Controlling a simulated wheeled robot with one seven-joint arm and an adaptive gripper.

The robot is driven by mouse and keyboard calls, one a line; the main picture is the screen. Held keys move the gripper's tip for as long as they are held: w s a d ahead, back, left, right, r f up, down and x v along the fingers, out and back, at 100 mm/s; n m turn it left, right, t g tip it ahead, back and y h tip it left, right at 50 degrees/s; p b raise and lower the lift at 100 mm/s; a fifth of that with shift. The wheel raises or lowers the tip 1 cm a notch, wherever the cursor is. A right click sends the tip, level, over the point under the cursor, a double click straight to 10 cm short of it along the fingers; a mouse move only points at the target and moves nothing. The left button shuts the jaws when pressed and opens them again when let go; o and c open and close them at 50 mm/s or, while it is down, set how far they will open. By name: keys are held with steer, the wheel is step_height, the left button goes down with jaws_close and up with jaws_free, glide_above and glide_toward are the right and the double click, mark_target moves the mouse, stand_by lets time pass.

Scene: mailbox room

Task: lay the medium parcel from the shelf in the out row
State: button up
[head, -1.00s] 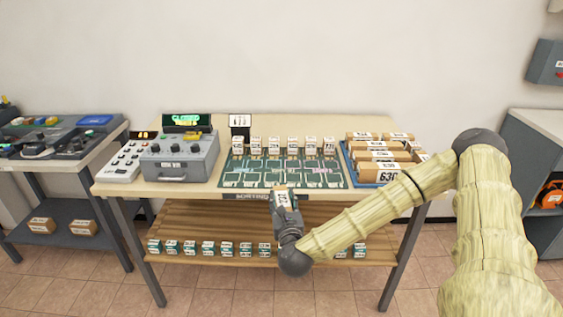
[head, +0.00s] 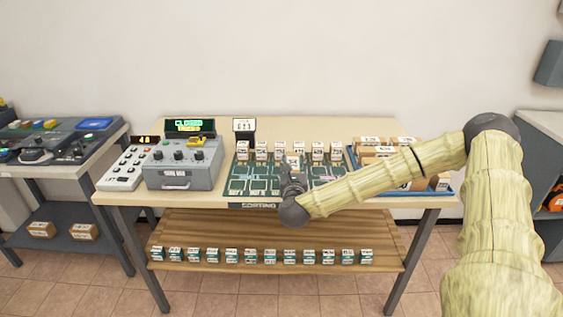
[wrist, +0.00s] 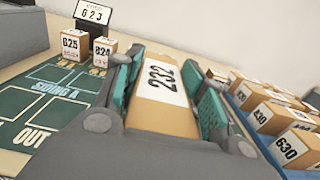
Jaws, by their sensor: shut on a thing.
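My gripper (wrist: 170,95) is shut on a brown parcel (wrist: 163,85) with a white label reading 232. In the head view my gripper (head: 293,180) is over the green sorting mat (head: 240,187), and the held parcel shows as a small pale label there. The mat has white-outlined cells; in the wrist view its front row is marked OUT and a middle band reads SIDING A (wrist: 60,92). Whether the parcel touches the mat cannot be told. My gripper hides part of the mat.
Several small parcels (head: 262,150) stand along the mat's back edge. A blue tray (head: 436,192) of larger parcels is to the right, and a grey control box (head: 183,164) to the left. Several small boxes (head: 231,256) line the lower shelf (head: 275,230).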

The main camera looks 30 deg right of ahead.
steer(key=w, duration=0.2)
steer(key=w+p, duration=0.1)
steer(key=w, duration=0.2)
steer(key=w+p, duration=0.1)
steer(key=w, duration=0.2)
steer(key=shift+w+d+f, duration=0.2)
steer(key=shift+d+f, duration=0.05)
steer(key=shift+d, duration=0.1)
step_height(320, 180, down, 3)
steer(key=shift+r+p, duration=0.1)
steer(key=shift+p, duration=0.5)
steer(key=shift+f, duration=0.45)
steer(key=shift+f, duration=0.1)
steer(key=o, duration=1.2)
steer(key=shift+c, duration=0.2)
